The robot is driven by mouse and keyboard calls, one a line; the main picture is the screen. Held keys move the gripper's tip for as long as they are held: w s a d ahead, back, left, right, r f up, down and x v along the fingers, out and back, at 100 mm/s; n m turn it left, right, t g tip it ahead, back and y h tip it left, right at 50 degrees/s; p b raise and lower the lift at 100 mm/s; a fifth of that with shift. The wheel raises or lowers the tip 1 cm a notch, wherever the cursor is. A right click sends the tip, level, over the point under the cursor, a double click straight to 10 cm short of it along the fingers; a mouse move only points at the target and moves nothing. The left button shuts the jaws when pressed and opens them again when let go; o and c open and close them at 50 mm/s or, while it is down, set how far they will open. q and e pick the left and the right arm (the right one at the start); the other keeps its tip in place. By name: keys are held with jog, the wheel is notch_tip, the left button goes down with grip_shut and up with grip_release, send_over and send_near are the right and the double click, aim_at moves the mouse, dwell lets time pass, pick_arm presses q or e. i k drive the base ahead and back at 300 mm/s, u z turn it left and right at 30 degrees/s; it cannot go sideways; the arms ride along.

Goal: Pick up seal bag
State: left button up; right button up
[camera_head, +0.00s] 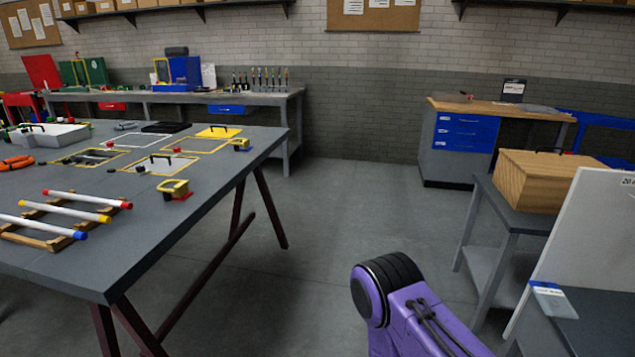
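A small clear bag with a blue top band (553,302), which looks like the seal bag, is at the lower right. It is in front of the lower part of a pale upright panel, by a dark table top; I cannot tell whether it hangs or lies there. A purple and black link of my own arm shows at the bottom, left of the bag and apart from it. Neither gripper is in view.
The pale panel (590,235) stands beside the dark table top (605,318) at right. A wooden box (543,180) sits on a grey table behind it. A large grey table (110,255) with tubes and frames fills the left. The floor between (330,215) is clear.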

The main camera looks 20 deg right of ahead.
aim_at(553, 302)
jog(key=z, duration=0.3)
jog(key=i, duration=1.55)
jog(key=z, duration=1.8)
jog(key=i, duration=1.1)
jog(key=z, duration=1)
